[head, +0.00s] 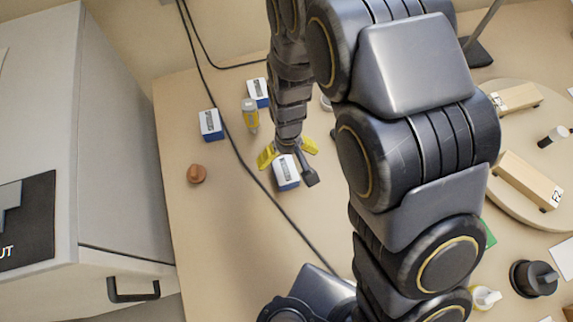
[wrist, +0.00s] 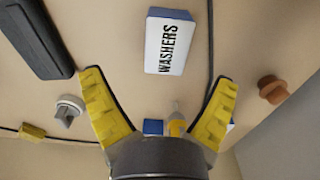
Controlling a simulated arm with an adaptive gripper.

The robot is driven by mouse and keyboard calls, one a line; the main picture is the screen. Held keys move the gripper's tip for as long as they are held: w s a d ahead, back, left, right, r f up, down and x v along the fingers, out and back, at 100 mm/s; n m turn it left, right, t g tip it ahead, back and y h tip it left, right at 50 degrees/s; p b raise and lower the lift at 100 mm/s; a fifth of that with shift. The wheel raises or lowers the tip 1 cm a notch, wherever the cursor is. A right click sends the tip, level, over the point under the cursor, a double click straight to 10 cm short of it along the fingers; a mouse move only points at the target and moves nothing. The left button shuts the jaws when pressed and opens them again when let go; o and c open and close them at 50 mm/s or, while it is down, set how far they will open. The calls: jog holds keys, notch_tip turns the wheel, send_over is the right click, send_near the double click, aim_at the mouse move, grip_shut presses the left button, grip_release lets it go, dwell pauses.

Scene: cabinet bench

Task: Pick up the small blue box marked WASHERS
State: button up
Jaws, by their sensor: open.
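A small blue and white box marked WASHERS (wrist: 168,45) lies on the bench, its label readable in the wrist view. In the head view a blue and white box (head: 286,175) sits just in front of my gripper (head: 288,152); its label is too small to read there. In the wrist view my gripper (wrist: 158,75) has its two yellow fingers spread wide apart with nothing between them. The box appears beyond the fingertips, roughly centred between them. No contact with it is visible.
Two similar boxes (head: 211,125) (head: 259,92), a yellow bottle (head: 250,115) and a brown knob-like object (head: 196,174) stand nearby. A black cable (head: 240,158) runs past the box. A cabinet (head: 125,210) stands left; a round board (head: 500,205) with wooden blocks lies right.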

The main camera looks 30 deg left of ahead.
aim_at(285, 169)
jog(key=f, duration=0.4)
jog(key=s+f, duration=0.1)
jog(key=shift+f, duration=0.75)
jog(key=c, duration=1.2)
